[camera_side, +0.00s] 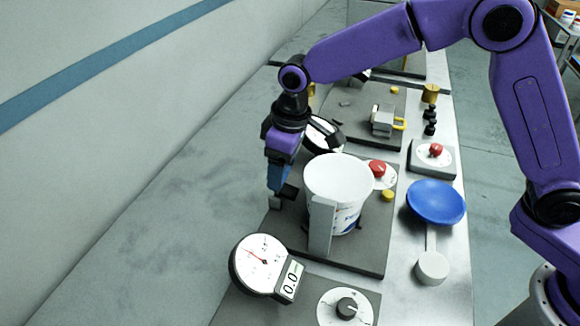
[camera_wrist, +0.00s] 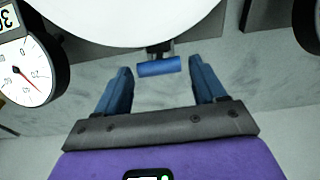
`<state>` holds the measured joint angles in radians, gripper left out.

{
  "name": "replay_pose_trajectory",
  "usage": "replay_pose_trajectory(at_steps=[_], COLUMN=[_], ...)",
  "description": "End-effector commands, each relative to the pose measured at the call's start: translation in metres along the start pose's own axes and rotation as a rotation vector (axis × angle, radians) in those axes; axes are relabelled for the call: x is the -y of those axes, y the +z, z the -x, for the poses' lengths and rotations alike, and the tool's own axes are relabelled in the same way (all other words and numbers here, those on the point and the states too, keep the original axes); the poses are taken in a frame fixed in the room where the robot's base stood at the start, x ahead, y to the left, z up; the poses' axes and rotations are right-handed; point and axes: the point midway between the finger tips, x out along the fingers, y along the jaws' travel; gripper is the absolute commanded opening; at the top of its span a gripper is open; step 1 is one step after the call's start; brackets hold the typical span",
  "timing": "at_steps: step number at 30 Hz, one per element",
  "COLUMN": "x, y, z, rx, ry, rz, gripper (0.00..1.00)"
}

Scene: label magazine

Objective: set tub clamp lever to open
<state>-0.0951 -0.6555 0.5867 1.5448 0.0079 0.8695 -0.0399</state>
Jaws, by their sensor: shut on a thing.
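The white tub (camera_side: 338,185) stands upright on a dark base plate (camera_side: 358,257), with a pale upright plate (camera_side: 321,228) at its front. My gripper (camera_side: 279,190) points down at the tub's left side, low by the plate's edge. In the wrist view, the clamp lever's blue handle (camera_wrist: 158,67) lies between the fingertips of my gripper (camera_wrist: 160,72), just below the tub's rim (camera_wrist: 120,42).
A round dial gauge (camera_side: 262,262) with a 0.0 display stands in front. Another dial (camera_side: 325,134) stands just behind my gripper. A red knob (camera_side: 377,168) and a blue dish (camera_side: 436,201) lie to the tub's right. The bench left of my gripper is clear.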

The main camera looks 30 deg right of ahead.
Motion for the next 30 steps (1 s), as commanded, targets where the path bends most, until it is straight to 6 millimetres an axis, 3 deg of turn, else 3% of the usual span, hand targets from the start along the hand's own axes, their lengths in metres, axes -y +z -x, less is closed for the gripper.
replay_pose_trajectory(at_steps=[1, 6, 25, 26, 27, 30], x=[0.0, 0.0, 0.0, 0.0, 0.0, 0.0], y=[-0.009, -0.016, -0.021, -0.021, -0.021, -0.02], z=[0.002, 0.002, 0.002, 0.002, 0.002, 0.001], rx=[-0.025, -0.026, -0.028, -0.028, -0.028, -0.024], ry=[0.002, 0.002, 0.002, 0.002, 0.002, 0.002], rz=[0.002, 0.001, 0.0, 0.0, 0.0, 0.0], gripper=[0.15, 0.15, 0.14, 0.79, 0.92, 0.95])
